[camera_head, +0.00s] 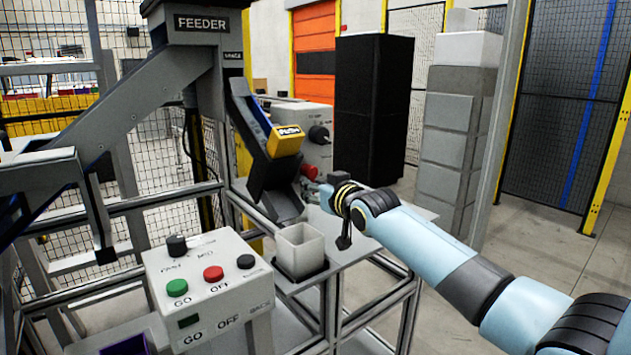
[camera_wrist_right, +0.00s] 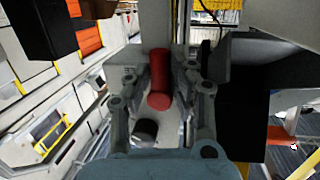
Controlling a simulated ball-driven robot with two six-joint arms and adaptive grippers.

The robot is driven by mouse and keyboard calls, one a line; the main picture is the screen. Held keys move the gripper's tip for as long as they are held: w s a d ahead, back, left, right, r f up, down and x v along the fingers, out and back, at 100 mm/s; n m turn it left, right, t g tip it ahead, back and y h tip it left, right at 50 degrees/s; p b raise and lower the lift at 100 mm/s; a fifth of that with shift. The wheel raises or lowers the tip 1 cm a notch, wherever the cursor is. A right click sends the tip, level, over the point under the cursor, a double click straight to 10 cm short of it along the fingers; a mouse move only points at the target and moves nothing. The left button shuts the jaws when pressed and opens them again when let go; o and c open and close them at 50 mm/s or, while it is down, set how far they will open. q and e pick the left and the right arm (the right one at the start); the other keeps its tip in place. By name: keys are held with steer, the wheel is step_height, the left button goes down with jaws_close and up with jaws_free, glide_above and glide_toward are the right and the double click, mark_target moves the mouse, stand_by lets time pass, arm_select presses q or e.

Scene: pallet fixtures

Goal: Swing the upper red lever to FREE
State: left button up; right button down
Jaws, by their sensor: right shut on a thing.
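In the right wrist view a red cylindrical lever handle (camera_wrist_right: 159,80) stands between the two fingers of my right gripper (camera_wrist_right: 160,88). The fingers are closed on its sides. In the head view my right gripper (camera_head: 330,197) reaches in from the right, beside the feeder chute. A small red part (camera_head: 309,171) shows just above and behind it; I cannot tell whether it belongs to the held lever. The lever's pivot and any FREE mark are hidden or too small to read. My left gripper is not in view.
The feeder (camera_head: 203,52) has a dark chute (camera_head: 266,172) with a yellow label. A pale open bin (camera_head: 301,249) stands below the gripper. A control box (camera_head: 207,285) with green and red buttons is at front left. A grey cabinet with a black knob (camera_head: 319,134) stands behind.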

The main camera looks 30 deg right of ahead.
stand_by(0.3)
steer(key=shift+r, duration=0.1)
steer(key=c, duration=1.2)
jaws_free()
steer(key=s, duration=0.4)
steer(key=s+r, duration=0.1)
steer(key=s, duration=0.3)
steer(key=s+a, duration=0.1)
steer(key=s, duration=0.2)
steer(key=shift+s+r, duration=0.3)
steer(key=shift+s, duration=0.1)
